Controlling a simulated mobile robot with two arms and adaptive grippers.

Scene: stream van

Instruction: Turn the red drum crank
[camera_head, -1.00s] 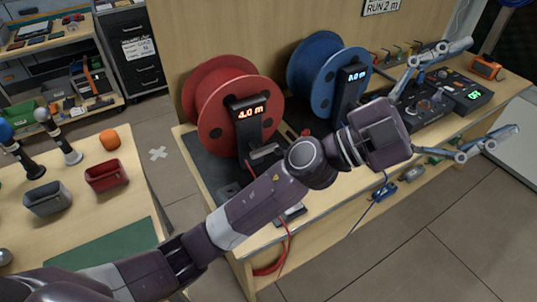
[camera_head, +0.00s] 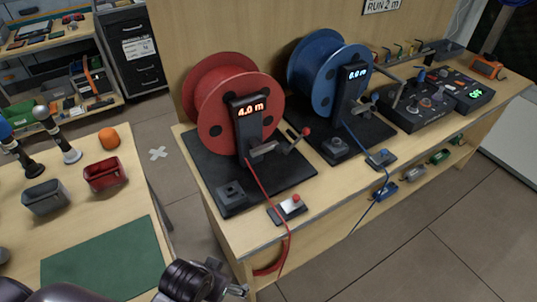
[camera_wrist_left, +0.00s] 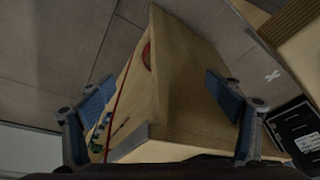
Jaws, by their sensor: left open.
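The red drum (camera_head: 213,108) stands on the bench in the head view, and its display (camera_head: 249,109) reads 4.0 m. The red drum crank (camera_head: 305,132), with a red knob on its end, sticks out to the right of the display post. My left gripper (camera_head: 235,288) is at the bottom edge of the head view, partly cut off, below and in front of the bench and well apart from the crank. The left wrist view shows its two fingers (camera_wrist_left: 163,95) spread with nothing held between them. My right gripper is not in view.
A blue drum (camera_head: 318,75) with its own crank stands right of the red one. A control box (camera_head: 425,107) sits farther right. A red cable (camera_head: 269,205) hangs over the bench front. A table with bins (camera_head: 103,175) and a green mat (camera_head: 105,258) is at left.

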